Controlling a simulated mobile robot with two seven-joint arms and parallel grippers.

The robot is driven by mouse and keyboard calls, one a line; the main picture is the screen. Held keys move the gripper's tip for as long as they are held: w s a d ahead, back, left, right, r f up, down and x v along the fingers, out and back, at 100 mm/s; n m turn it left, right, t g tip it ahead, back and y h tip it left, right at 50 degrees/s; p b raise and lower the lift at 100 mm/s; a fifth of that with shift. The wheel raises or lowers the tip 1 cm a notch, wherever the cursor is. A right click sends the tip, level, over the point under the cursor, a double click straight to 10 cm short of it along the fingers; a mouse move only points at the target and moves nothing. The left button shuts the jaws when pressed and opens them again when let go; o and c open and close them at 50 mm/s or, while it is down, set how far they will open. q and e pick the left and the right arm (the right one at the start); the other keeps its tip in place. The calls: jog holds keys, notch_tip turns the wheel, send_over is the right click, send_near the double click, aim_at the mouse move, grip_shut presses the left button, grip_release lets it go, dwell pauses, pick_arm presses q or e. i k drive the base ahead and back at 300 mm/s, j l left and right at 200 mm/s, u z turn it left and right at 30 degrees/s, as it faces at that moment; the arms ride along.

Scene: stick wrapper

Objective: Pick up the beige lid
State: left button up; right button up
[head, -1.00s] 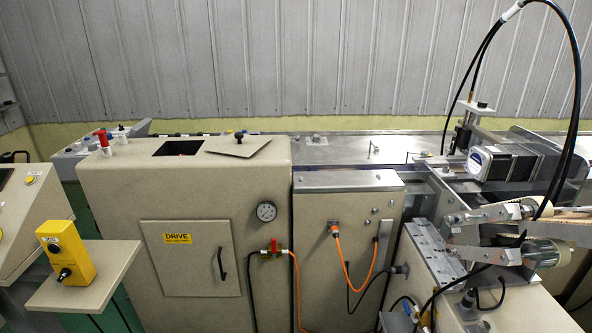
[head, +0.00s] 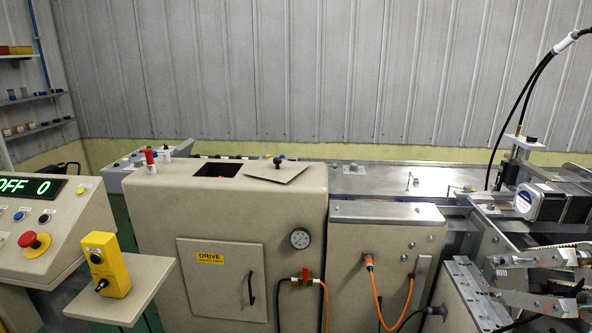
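The beige lid (head: 277,174) is a thin flat plate with a small black knob. It lies at an angle on top of the beige machine cabinet (head: 150,204). It is beside a dark square opening (head: 217,170) in the cabinet top, to its right, and its right corner reaches near the cabinet's right edge. Neither of my grippers shows in the head view.
A red-topped fitting (head: 149,158) stands left of the opening. A yellow box (head: 108,263) sits on a small shelf at the front left, by a control panel (head: 40,235) reading "OFF 0". Metal machinery and cables stand at the right. A grey wall is behind.

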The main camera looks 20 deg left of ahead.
aim_at(279, 169)
jog(key=i+u, duration=0.35)
jog(key=i+l+u, duration=0.55)
jog(key=i+u, duration=0.15)
jog(key=i, duration=0.1)
